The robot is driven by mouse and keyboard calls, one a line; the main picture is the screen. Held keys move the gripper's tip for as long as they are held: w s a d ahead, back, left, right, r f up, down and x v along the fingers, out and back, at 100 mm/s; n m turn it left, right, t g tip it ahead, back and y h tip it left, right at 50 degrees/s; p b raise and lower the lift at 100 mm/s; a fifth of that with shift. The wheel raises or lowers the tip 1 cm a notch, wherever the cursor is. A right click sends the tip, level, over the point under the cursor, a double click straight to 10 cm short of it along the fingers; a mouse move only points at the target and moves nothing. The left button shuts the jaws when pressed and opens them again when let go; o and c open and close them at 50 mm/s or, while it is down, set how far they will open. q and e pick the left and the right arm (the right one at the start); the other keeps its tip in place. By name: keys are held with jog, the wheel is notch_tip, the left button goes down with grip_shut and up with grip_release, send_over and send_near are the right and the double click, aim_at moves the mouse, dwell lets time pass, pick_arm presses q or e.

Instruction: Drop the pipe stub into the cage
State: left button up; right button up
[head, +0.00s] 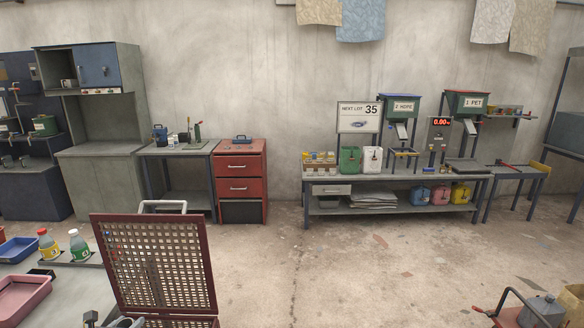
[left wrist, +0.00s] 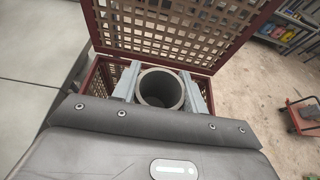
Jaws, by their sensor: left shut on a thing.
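The cage has a dark red frame and a perforated metal lid that stands raised (head: 155,265). In the left wrist view the cage (left wrist: 107,75) lies beyond and below my gripper, its lid up behind. My left gripper (left wrist: 160,76) is shut on the pipe stub (left wrist: 161,96), a short grey tube with its round open end toward the camera. The stub appears over or at the cage opening; its exact height is unclear. In the head view only a bit of my left gripper (head: 120,322) shows at the bottom edge. My right gripper is not in view.
Left of the cage, a table holds two bottles (head: 78,246), a blue tray (head: 18,250) and a pink tray (head: 22,298). A red cart (head: 510,316) stands at the lower right. A workbench (head: 395,205) lines the back wall. The middle floor is clear.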

pick_arm(q)
jog(key=shift+f+b, duration=2.05)
jog(key=shift+f, duration=0.95)
jog(key=o, duration=1.1)
jog(key=shift+c, duration=0.2)
jog(key=b+v, duration=0.2)
jog(key=v, duration=0.8)
jog(key=shift+s+r, duration=0.25)
jog(key=shift+s, duration=0.1)
